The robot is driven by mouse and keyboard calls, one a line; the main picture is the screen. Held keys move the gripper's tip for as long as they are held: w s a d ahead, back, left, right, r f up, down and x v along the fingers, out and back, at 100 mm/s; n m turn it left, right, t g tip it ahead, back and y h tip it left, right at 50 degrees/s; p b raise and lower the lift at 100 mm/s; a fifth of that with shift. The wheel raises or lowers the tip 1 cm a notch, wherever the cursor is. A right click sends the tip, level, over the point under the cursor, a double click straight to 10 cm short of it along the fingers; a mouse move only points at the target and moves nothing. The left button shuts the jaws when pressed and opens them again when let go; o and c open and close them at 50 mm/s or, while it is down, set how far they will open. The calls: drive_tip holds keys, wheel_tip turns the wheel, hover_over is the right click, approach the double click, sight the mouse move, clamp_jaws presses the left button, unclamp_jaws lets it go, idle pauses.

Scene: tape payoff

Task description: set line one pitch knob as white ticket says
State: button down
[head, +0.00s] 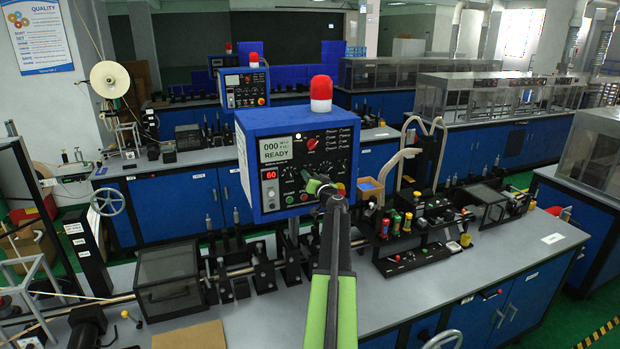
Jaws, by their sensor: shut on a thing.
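The blue control box (253,170) stands at centre over the near bench, with a red lamp on top. Its panel (279,167) has a display reading "000" and "READY", a red "60" readout, a red knob (312,143) and several smaller dials. My gripper (316,187) reaches up from below and is shut at the panel's lower middle, apparently on a knob. The gripper hides most of that knob, and its label and setting cannot be read. White tickets lie on the bench at right (552,238) and on a black post at left (75,228); their writing is too small to read.
Right of the box, a black rack (420,257) holds several coloured bottles or tools. A dark clear-lidded case (168,280) and rollers stand at left on the bench. A second bench with a similar blue box (246,88) is behind. The front right benchtop is clear.

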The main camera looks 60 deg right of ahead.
idle(0.4)
drive_tip(key=c, duration=1)
unclamp_jaws()
drive_tip(key=shift+w, duration=0.1)
drive_tip(key=v, duration=1.7)
drive_tip(key=shift+s+a, duration=0.2)
